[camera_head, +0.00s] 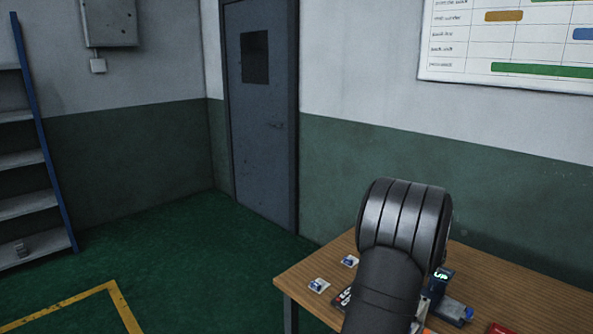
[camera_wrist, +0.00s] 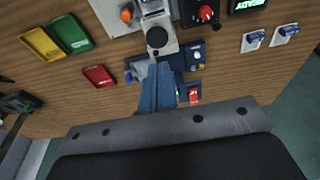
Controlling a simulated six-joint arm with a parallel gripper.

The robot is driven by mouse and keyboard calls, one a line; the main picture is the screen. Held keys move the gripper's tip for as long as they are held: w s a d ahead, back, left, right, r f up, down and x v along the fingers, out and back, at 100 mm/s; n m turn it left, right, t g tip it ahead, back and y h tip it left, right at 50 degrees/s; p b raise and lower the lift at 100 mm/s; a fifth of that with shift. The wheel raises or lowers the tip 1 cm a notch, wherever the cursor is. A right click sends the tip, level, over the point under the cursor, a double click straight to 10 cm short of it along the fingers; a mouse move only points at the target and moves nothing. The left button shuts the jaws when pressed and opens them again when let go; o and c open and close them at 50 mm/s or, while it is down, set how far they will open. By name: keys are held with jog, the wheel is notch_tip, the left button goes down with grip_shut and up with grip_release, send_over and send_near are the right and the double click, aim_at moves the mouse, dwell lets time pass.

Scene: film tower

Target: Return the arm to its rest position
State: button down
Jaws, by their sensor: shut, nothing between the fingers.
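My gripper (camera_wrist: 159,72) shows in the wrist view with its two blue-grey fingers pressed together, empty, pointing down over the wooden table (camera_wrist: 125,118). Its fingertips overlap the front of a grey device with a black round part (camera_wrist: 157,37); whether they touch it I cannot tell. In the head view my dark arm stands over the table (camera_head: 310,275) at the lower right, and it hides the gripper and much of the tabletop.
Around the gripper lie a yellow block (camera_wrist: 41,43), a green block (camera_wrist: 72,33), a red block (camera_wrist: 98,75), a panel with a red knob (camera_wrist: 206,13) and two small blue-and-white items (camera_wrist: 252,40). A door (camera_head: 262,110) and shelf (camera_head: 25,160) stand beyond; the floor left is open.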

jog(key=shift+f, duration=2.8)
jog(key=c, duration=1.2)
grip_release()
jog(key=o, duration=0.4)
jog(key=shift+a+r, duration=0.1)
jog(key=shift+r, duration=0.05)
jog(key=o, duration=0.8)
jog(key=r+m, duration=0.1)
jog(key=a+r+m, duration=0.1)
jog(key=m, duration=0.1)
jog(key=s+a+r+m, duration=0.1)
jog(key=m, duration=0.1)
jog(key=shift+r, duration=0.3)
jog(key=s+a+r+m+t+y, duration=0.1)
jog(key=s+a+r+m, duration=0.1)
jog(key=a+r+m, duration=0.3)
jog(key=s+r+m+t, duration=0.1)
jog(key=r+m, duration=0.1)
jog(key=m, duration=0.6)
jog(key=x, duration=0.9)
jog(key=shift+a+f, duration=0.3)
jog(key=shift+a, duration=0.1)
